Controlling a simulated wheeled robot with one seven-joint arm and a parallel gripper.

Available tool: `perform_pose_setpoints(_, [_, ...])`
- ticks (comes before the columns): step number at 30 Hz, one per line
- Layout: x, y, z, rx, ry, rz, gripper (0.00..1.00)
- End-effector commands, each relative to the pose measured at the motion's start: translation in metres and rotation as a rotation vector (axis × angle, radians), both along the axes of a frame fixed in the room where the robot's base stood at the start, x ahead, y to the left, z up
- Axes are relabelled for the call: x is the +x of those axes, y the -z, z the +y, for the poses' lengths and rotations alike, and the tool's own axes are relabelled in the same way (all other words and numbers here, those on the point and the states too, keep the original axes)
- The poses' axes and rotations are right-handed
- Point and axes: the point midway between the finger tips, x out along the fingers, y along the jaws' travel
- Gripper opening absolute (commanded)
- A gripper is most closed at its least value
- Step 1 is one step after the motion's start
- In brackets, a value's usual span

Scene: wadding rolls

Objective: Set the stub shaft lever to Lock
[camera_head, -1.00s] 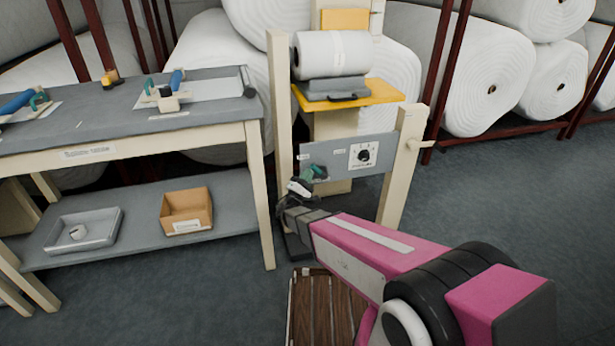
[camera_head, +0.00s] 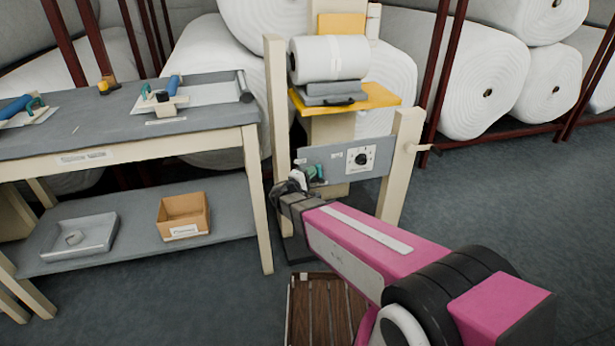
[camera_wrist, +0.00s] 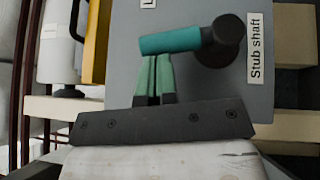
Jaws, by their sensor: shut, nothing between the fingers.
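The stub shaft lever (camera_wrist: 172,42) is a teal handle on a dark round pivot, on a grey panel beside a label reading "Stub shaft". In the wrist view its handle points left from the pivot. My gripper (camera_wrist: 154,62) is shut with nothing between its green-tipped fingers. The fingertips are at the lower edge of the teal handle; whether they touch it I cannot tell. In the head view the lever (camera_head: 316,173) is small on the left of the grey panel (camera_head: 330,161), with my gripper (camera_head: 299,180) just left of it. A label at the wrist view's top edge is cut off.
A dial (camera_head: 361,159) sits on the panel right of the lever. Cream posts (camera_head: 400,165) frame the panel, and a white roll (camera_head: 329,58) lies above on the stand. A grey table (camera_head: 125,120) stands to the left. A slatted wooden mat (camera_head: 325,310) lies on the floor.

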Motion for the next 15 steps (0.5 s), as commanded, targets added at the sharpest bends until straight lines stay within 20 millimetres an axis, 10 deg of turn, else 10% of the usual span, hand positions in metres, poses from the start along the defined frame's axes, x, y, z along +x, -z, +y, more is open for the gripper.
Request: perform_pose_setpoints(15, [0.009,-0.018,-0.033,0.472,0.0,0.132,0.0])
